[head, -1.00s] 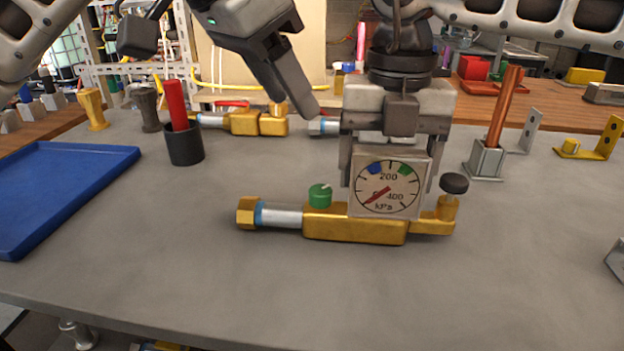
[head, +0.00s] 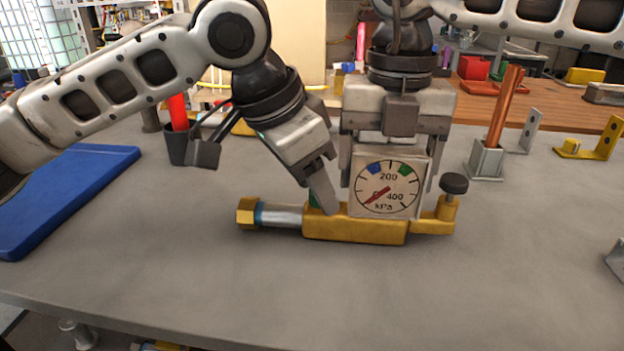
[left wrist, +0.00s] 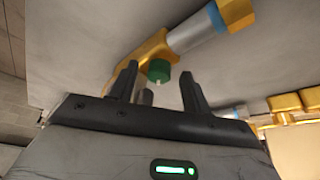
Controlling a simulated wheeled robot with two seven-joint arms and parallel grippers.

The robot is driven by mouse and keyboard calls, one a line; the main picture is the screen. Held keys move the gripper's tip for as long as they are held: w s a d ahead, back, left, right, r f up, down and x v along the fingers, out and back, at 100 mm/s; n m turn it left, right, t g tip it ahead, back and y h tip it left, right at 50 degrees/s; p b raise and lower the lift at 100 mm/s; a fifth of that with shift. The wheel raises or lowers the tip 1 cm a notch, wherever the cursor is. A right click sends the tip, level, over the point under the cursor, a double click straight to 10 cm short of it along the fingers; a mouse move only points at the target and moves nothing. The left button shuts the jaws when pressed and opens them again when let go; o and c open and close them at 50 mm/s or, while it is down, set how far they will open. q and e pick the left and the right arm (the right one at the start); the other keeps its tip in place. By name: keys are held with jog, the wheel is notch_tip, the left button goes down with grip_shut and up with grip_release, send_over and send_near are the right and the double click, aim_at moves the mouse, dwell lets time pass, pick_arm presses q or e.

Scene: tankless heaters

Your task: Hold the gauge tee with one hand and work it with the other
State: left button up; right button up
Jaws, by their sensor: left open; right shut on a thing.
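The gauge tee (head: 355,230) lies on the grey bench in the head view, a brass body with a hex end on the left and a black knob (head: 454,184) on the right. Its dial (head: 388,188) faces me, red needle at the low left. My right gripper (head: 395,160) comes from above and is shut on the gauge tee at the dial block. My left gripper (head: 322,200) is open at the tee's green knob (left wrist: 159,70). In the left wrist view the green knob lies between and just beyond the two fingertips. In the head view a finger mostly hides this knob.
A blue tray (head: 70,190) lies at the left. A black cup with a red rod (head: 178,112) stands behind my left arm. A copper rod in a metal holder (head: 487,158) and a yellow bracket (head: 595,145) stand at the right. The front bench is clear.

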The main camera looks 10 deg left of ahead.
pick_arm(q)
jog(key=shift+f, duration=0.1)
pick_arm(e)
jog(key=shift+r, duration=0.1)
pick_arm(q)
jog(key=c, duration=1)
jog(key=shift+m, duration=0.3)
jog(key=m, duration=0.1)
jog(key=m+g, duration=0.1)
jog(key=m, duration=0.2)
jog(key=shift+w+g+h, duration=0.25)
jog(key=shift+g+h, duration=0.15)
jog(key=shift+w+m+g, duration=0.2)
jog(key=shift+m+g, duration=0.5)
jog(key=shift+m, duration=1.3)
jog(key=shift+a, duration=0.1)
jog(key=o, duration=1)
